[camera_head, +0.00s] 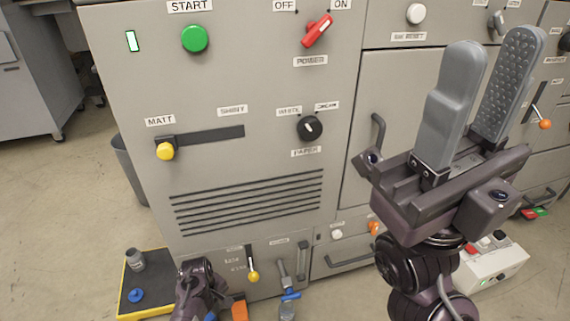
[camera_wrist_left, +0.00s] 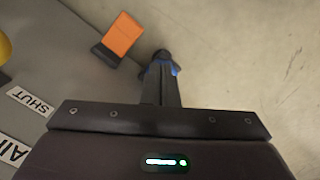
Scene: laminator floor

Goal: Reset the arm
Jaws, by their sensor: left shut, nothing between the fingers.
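My left gripper (camera_wrist_left: 161,65) is shut and empty in the left wrist view. Its dark fingers point past the grey panel's edge over the bare floor, close to an orange handle (camera_wrist_left: 122,34). In the head view my left arm comes in low, in front of the lower panel, and its fingertips cannot be made out. My right gripper (camera_head: 492,60) stands large at the right of the head view, raised with its grey pads up and apart. Nothing is between the pads. It hides part of the machine behind it.
The grey machine (camera_head: 250,90) fills the view, with a green start button (camera_head: 194,38), red power switch (camera_head: 317,30), black knob (camera_head: 310,127) and yellow slider knob (camera_head: 165,151). A black mat (camera_head: 150,290) with yellow edging lies lower left. Bare floor (camera_head: 60,210) shows at left.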

